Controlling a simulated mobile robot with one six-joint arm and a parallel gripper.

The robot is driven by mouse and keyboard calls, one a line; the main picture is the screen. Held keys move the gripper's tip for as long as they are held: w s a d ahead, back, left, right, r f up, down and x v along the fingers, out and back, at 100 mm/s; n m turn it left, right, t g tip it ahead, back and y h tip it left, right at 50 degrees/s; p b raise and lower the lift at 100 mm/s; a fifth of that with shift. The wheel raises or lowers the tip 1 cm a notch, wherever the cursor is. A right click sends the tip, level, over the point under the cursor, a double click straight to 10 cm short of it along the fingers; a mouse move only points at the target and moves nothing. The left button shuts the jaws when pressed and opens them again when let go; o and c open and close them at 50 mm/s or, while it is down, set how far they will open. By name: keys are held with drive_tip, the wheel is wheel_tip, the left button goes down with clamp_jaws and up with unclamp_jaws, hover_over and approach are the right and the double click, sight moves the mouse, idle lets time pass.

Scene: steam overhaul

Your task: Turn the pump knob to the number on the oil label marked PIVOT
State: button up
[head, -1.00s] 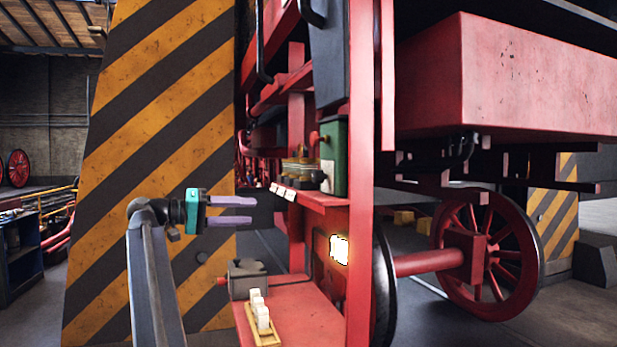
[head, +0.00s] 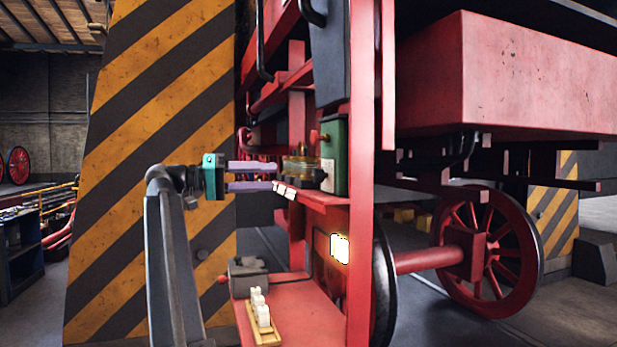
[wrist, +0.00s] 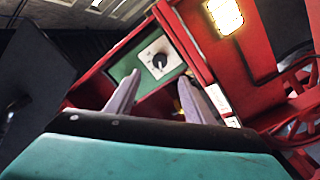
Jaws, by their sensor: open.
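The pump knob is a black knob (wrist: 159,61) on a white dial plate, set in a green panel (wrist: 122,70) in the wrist view. In the head view a green box (head: 334,155) stands on a red shelf; its dial is not clear there. My gripper (head: 275,176) is open and empty, left of the box and level with the shelf. In the wrist view its two fingers (wrist: 160,80) point towards the dial, apart from it. Small white labels (head: 284,190) sit on the shelf's front edge; their writing is too small to read.
Brass-coloured cups (head: 299,168) stand on the shelf (head: 322,199) beside the green box. A lit panel (head: 339,248) is below. A lower red ledge holds a yellow tray (head: 267,339) with white pieces. A striped pillar (head: 130,200) stands behind my arm.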

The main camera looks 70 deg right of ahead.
sight(314, 176)
drive_tip(key=p+x, duration=0.3)
drive_tip(key=x, duration=0.9)
drive_tip(key=shift+s+d, duration=0.25)
drive_tip(key=shift+s, duration=0.05)
drive_tip(key=shift+a+f, duration=0.1)
drive_tip(key=c, duration=1)
drive_tip(key=shift+w, duration=0.1)
drive_tip(key=shift+c, duration=0.2)
